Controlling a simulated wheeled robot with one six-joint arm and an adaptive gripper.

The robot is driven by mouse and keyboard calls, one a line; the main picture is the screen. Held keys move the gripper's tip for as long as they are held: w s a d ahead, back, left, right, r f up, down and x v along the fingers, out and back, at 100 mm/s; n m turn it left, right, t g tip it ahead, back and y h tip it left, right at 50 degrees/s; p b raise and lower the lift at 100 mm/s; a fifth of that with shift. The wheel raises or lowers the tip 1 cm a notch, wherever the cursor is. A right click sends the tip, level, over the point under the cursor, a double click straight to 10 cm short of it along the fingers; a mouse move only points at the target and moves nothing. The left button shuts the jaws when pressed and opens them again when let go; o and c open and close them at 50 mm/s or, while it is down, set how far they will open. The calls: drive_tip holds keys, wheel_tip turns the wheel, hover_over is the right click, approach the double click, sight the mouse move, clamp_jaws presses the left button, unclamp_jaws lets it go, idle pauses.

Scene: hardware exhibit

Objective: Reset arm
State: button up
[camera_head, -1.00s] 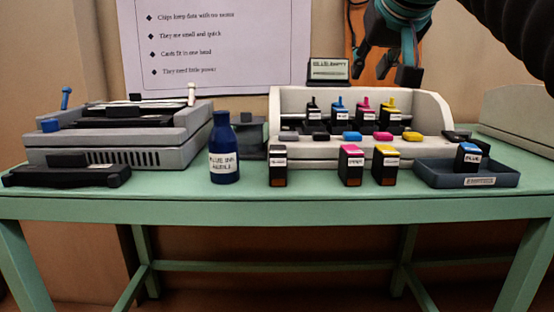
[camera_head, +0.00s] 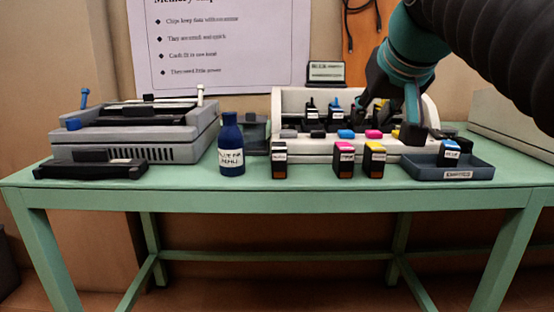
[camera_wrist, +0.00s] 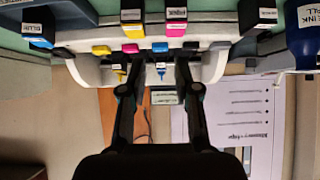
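My gripper (camera_head: 388,118) is at the right part of the white cartridge holder (camera_head: 310,150), its fingers spread apart. In the wrist view, which is upside down, the two fingers of my gripper (camera_wrist: 160,66) stand apart with no object clearly held between them. Black cartridges with coloured tops (camera_head: 335,112) stand in the holder behind the fingers, some hidden by them. I cannot tell whether a finger touches the holder.
Black (camera_head: 279,160), magenta (camera_head: 343,160) and yellow (camera_head: 374,160) cartridges stand at the front. A blue-topped cartridge (camera_head: 450,154) stands in a dark tray (camera_head: 485,169). A blue bottle (camera_head: 231,150) and a grey printer (camera_head: 140,130) are at left. The table's front edge (camera_head: 250,205) is bare.

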drive_tip(key=s+f+g+p, duration=0.1)
drive_tip(key=s+f+p, duration=0.1)
drive_tip(key=s+f, duration=0.3)
drive_tip(key=s+f+g+p, duration=0.1)
drive_tip(key=s+f+p, duration=0.2)
drive_tip(key=f, duration=0.9)
drive_tip(key=s+f+g+p, duration=0.2)
drive_tip(key=s+f, duration=0.6)
drive_tip(key=f, duration=0.1)
drive_tip(key=shift+s+d, duration=0.15)
drive_tip(key=shift+d, duration=0.05)
